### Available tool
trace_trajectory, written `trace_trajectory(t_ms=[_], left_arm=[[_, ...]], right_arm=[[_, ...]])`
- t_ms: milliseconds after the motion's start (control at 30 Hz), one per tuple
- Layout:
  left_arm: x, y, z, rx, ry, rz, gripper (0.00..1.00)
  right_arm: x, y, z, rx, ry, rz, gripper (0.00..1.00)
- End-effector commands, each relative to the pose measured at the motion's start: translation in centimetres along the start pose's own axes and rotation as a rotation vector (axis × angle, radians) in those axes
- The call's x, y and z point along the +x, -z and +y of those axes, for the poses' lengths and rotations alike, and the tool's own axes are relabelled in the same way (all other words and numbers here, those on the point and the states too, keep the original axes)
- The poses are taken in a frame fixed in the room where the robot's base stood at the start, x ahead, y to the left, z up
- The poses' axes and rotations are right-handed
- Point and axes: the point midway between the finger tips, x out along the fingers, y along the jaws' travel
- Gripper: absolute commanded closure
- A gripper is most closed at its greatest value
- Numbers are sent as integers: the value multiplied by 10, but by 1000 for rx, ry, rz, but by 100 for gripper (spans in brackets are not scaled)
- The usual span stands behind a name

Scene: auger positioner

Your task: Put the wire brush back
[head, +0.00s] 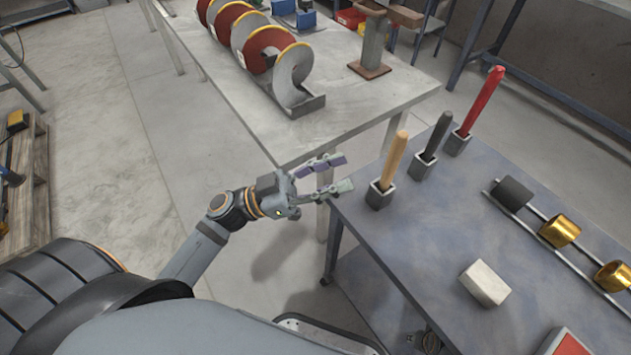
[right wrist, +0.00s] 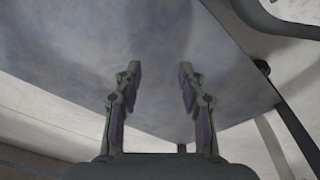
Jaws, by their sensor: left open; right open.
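Three handles stand upright in small square metal holders along the left edge of the blue-grey table (head: 440,250): a wooden tan handle (head: 395,155), a black handle (head: 437,133) and a red handle (head: 483,98). I cannot tell which, if any, is the wire brush; no bristles show. My left gripper (head: 347,172) is open and empty, just left of the tan handle's holder (head: 380,193) and apart from it. My right gripper (right wrist: 159,70) is open and empty in the right wrist view, in front of a flat blue-grey surface. It is not visible in the head view.
A metal block (head: 485,283) lies on the blue-grey table. Two rails (head: 545,232) there carry a dark cylinder (head: 513,193) and brass cylinders (head: 559,231). A red-topped item (head: 567,344) sits at the front. A grey bench (head: 345,110) holds a red-and-grey auger (head: 262,50).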

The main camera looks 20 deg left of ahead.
Motion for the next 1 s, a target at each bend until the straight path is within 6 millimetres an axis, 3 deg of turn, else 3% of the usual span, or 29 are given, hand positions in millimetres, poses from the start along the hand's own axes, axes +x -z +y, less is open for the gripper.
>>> trace_trajectory(t_ms=[300, 1000], left_arm=[[-31, 1, 0, -1, 0, -2, 58], [-33, 1, 0, 0, 1, 1, 58]], right_arm=[[8, -7, 2, 0, -5, 1, 59], [10, -8, 2, 0, -5, 2, 59]])
